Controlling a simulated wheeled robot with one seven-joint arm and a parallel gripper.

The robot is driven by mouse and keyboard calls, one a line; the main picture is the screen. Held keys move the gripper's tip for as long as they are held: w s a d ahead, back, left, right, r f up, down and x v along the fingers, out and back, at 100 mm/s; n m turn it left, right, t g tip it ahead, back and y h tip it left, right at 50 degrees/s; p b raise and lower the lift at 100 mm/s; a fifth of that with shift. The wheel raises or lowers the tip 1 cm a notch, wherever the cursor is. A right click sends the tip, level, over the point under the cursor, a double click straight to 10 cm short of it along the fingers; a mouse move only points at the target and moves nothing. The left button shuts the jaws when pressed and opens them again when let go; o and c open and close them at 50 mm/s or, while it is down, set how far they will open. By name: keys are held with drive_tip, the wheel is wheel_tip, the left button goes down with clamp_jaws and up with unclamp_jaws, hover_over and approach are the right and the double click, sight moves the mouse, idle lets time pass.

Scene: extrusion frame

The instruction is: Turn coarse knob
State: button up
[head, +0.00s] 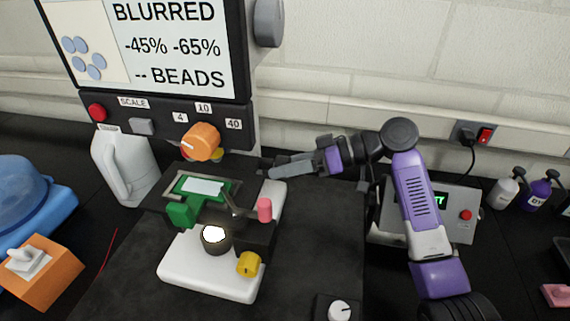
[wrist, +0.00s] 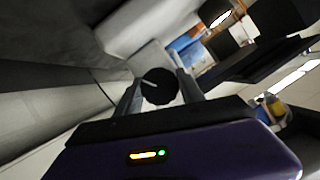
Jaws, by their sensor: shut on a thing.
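A black round knob (wrist: 158,92) with a white pointer line sits between the two grey fingers of my gripper (wrist: 160,90) in the wrist view. The fingers touch it on both sides, so my gripper is shut on it. In the head view my gripper (head: 275,171) reaches left to the side of the microscope, just right of the stage (head: 236,187); the black knob cannot be made out there. No label reading coarse shows on it. The microscope has a white base (head: 205,278), a pink knob (head: 264,210) and a yellow knob (head: 249,264).
A screen (head: 185,45) reading "BLURRED" stands above a panel with an orange dial (head: 201,141). A grey control box (head: 455,212) is behind my arm. A white jug (head: 122,168), an orange block (head: 40,272) and a small dialled box (head: 338,309) stand around. The dark mat's front is mostly clear.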

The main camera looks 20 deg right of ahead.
idle(0.4)
drive_tip(key=o, duration=1.3)
drive_tip(key=shift+o, duration=0.2)
drive_tip(key=shift+d, duration=0.15)
drive_tip(key=b+v, duration=0.2)
drive_tip(key=v, duration=0.5)
drive_tip(key=shift+d, duration=0.3)
drive_tip(key=shift+s, duration=0.1)
